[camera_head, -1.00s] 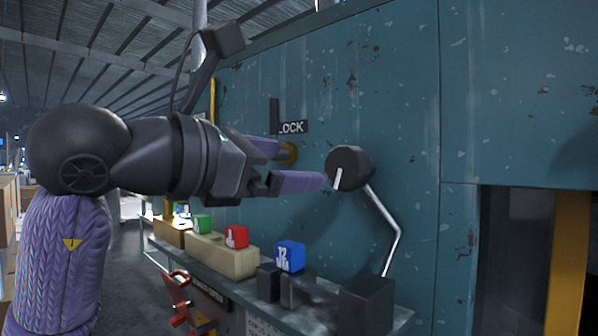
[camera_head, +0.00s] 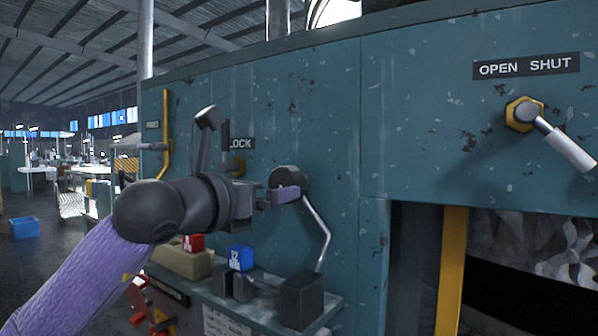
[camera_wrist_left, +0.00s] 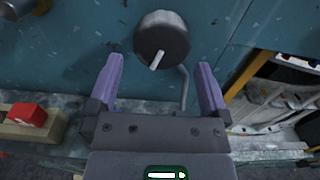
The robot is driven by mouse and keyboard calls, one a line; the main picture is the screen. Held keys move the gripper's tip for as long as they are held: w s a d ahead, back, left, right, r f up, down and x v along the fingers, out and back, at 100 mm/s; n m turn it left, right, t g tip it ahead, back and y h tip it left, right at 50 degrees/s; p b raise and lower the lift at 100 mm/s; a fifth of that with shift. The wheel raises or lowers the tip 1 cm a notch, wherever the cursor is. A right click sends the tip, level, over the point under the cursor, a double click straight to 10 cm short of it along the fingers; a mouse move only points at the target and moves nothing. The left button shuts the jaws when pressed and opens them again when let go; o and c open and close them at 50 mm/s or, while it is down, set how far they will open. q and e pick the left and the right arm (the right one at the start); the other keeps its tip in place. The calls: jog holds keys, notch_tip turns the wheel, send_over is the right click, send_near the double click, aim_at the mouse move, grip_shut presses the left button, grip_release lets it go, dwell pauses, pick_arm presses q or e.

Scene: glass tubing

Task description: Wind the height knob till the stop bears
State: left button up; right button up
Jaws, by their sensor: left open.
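A dark round knob (camera_head: 288,181) with a white pointer mark sits on the teal panel. A bent silver rod (camera_head: 318,228) runs down from beside it to a dark block (camera_head: 308,299) on the ledge. My left gripper (camera_head: 285,194) is at the knob in the head view, its purple finger overlapping the knob's lower part. In the left wrist view the knob (camera_wrist_left: 162,38) lies ahead, beyond and between the open purple fingers of the gripper (camera_wrist_left: 160,80), with nothing between them. Whether a finger touches the knob I cannot tell. My right gripper is not in view.
A red block (camera_head: 193,243) and a blue block (camera_head: 240,258) sit along the ledge below. An OPEN SHUT lever (camera_head: 560,143) is at right, above a dark opening with a yellow post (camera_head: 451,270).

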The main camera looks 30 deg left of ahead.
aim_at(280, 187)
pick_arm(q)
jog(key=w, duration=0.1)
jog(key=w+p, duration=0.1)
jog(key=w, duration=0.1)
jog(key=w+p, duration=0.1)
jog(key=shift+w+d+r, duration=0.2)
jog(key=shift+w+d, duration=0.1)
jog(key=shift+w+a+f, duration=0.1)
jog(key=shift+w+f, duration=0.1)
jog(key=shift+w, duration=0.1)
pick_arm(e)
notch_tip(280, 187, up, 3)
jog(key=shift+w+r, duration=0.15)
pick_arm(q)
jog(key=c, duration=1)
jog(key=shift+o, duration=0.2)
jog(key=shift+m, duration=0.3)
jog(key=m+b, duration=0.1)
jog(key=m, duration=0.1)
jog(key=shift+m, duration=0.3)
jog(key=shift+r+m, duration=0.1)
jog(key=shift+m, duration=2.1)
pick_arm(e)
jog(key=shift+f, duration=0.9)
pick_arm(q)
jog(key=shift+b, duration=0.3)
